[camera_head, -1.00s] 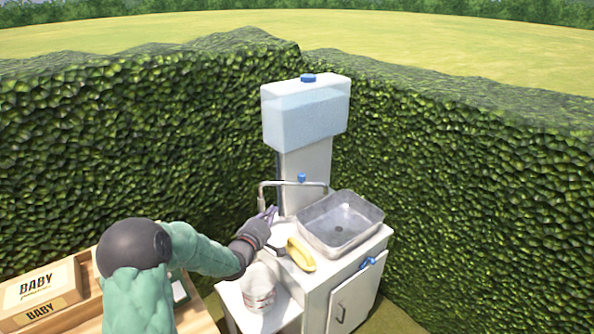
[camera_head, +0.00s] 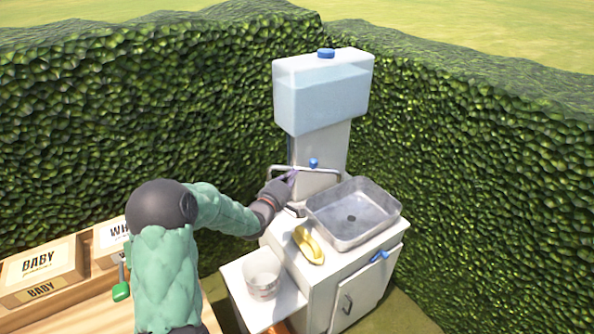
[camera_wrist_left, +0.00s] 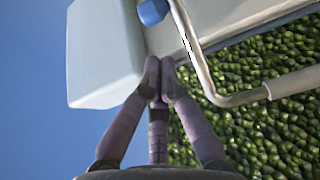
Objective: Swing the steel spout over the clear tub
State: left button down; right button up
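The steel spout (camera_head: 322,169) is a bent pipe in front of the white column, its left end curving down left of the basin. In the left wrist view the spout (camera_wrist_left: 203,75) runs down right of my fingers, apart from them in the picture. My left gripper (camera_head: 292,175) is beside the spout's left part, overlapping it in the head view. In the wrist view the fingertips (camera_wrist_left: 160,66) are together with nothing visible between them. A clear tub (camera_head: 262,279) with print on its side stands on the low side shelf. My right gripper is out of view.
A grey see-through basin (camera_head: 325,222) sits on the white cabinet (camera_head: 318,290), with a yellow sponge-like object (camera_head: 308,246) left of it. A water tank (camera_head: 322,95) rises above, with a blue knob (camera_head: 313,162) below it. Hedges stand behind; boxes (camera_head: 42,267) sit at left.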

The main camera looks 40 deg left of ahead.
pick_arm(q)
jog(key=w, duration=0.3)
jog(key=w+b, duration=0.1)
jog(key=w, duration=0.1)
jog(key=w+a+b, duration=0.1)
jog(key=w, duration=0.2)
jog(key=shift+w+r, duration=0.1)
jog(key=shift+w, duration=0.25)
jog(key=shift+s, duration=0.1)
jog(key=s+a+m+g+h+p, duration=0.2)
jog(key=s+m+h+p, duration=0.3)
jog(key=s+h+p, duration=0.2)
jog(key=s+a+m+g+h+p, duration=0.2)
jog(key=s+m+h+p, duration=0.3)
jog(key=s+h+p, duration=0.3)
jog(key=shift+s+a+m+g+h+p, duration=0.35)
jog(key=shift+s+g+p, duration=0.45)
jog(key=shift+s, duration=0.35)
dwell(1.0)
